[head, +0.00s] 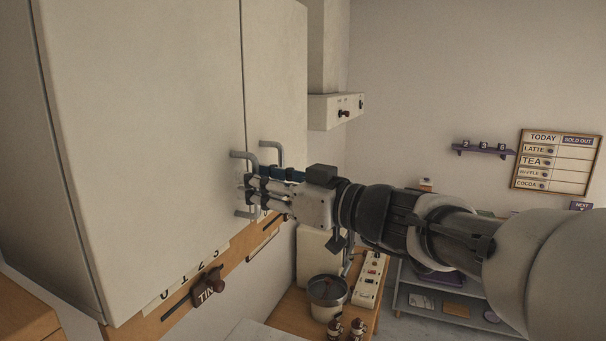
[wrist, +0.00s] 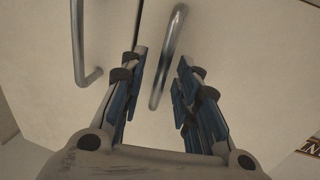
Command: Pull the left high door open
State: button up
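The left high door (head: 150,130) is a large cream cabinet door and looks shut. Its grey bar handle (head: 243,154) is near its right edge, partly hidden by my gripper. My gripper (head: 250,187) is at this handle with its fingers toward the door. In the wrist view the blue-padded fingers (wrist: 158,88) are spread apart. A handle bar (wrist: 168,55) stands between the fingertips, with gaps showing on both sides. A second handle (wrist: 80,50) shows to its left. I cannot tell whether any finger touches the bar.
The right door (head: 280,60) and its handle (head: 277,150) are close beside my gripper. A wooden rail with a TIN tag (head: 208,288) runs below the doors. Below stand a counter with a metal pot (head: 328,295) and a low shelf (head: 430,300). A menu board (head: 556,161) hangs behind.

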jog(key=shift+w+a, duration=0.3)
jog(key=shift+a, duration=0.25)
jog(key=shift+c, duration=0.5)
grip_shut()
